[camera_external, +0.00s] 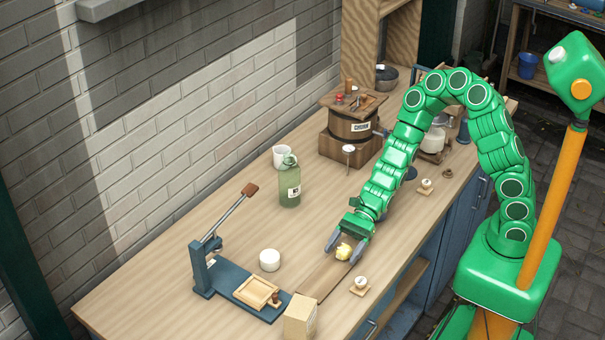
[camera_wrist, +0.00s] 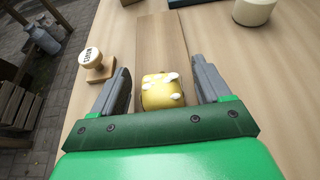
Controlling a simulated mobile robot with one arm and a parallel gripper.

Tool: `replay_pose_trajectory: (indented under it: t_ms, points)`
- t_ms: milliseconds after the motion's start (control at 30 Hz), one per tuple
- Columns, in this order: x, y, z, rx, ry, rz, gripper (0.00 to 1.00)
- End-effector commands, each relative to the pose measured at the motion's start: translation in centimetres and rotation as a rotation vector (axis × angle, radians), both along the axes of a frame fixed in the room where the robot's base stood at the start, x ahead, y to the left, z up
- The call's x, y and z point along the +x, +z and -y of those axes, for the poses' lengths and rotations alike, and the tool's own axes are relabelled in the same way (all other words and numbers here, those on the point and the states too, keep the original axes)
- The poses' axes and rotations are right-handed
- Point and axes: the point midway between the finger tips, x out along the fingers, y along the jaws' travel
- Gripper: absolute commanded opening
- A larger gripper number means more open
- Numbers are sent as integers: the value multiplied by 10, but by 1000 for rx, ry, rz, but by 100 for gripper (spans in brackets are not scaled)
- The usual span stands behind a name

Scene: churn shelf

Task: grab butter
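The butter (camera_external: 344,251) is a small yellow lump on the wooden board (camera_external: 322,277) near the front edge of the worktop. In the wrist view the butter (camera_wrist: 161,91) has white streaks on top. My gripper (camera_external: 345,254) is open, with one grey finger on each side of the butter. In the wrist view there are gaps between the fingers (camera_wrist: 163,84) and the butter. I cannot tell the exact height of the fingertips above the board.
A round wooden stamp (camera_external: 359,285) stands beside the board. A cardboard-coloured block (camera_external: 300,315), a blue lever press (camera_external: 234,282) and a white cup (camera_external: 270,260) are to the left. A green bottle (camera_external: 289,182) and wooden churn (camera_external: 352,125) stand farther back.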

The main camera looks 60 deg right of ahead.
Motion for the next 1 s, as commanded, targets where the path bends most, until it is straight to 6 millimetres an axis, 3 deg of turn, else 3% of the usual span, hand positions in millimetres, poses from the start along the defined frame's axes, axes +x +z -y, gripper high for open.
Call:
replay_pose_trajectory:
  t_ms: [33, 333, 667, 1000]
  points:
    - [0, 0, 0, 0, 0, 0, 68]
    - [0, 0, 0, 0, 0, 0, 22]
    - [0, 3, 0, 1, 0, 1, 21]
    - [0, 33, 0, 1, 1, 4, 21]
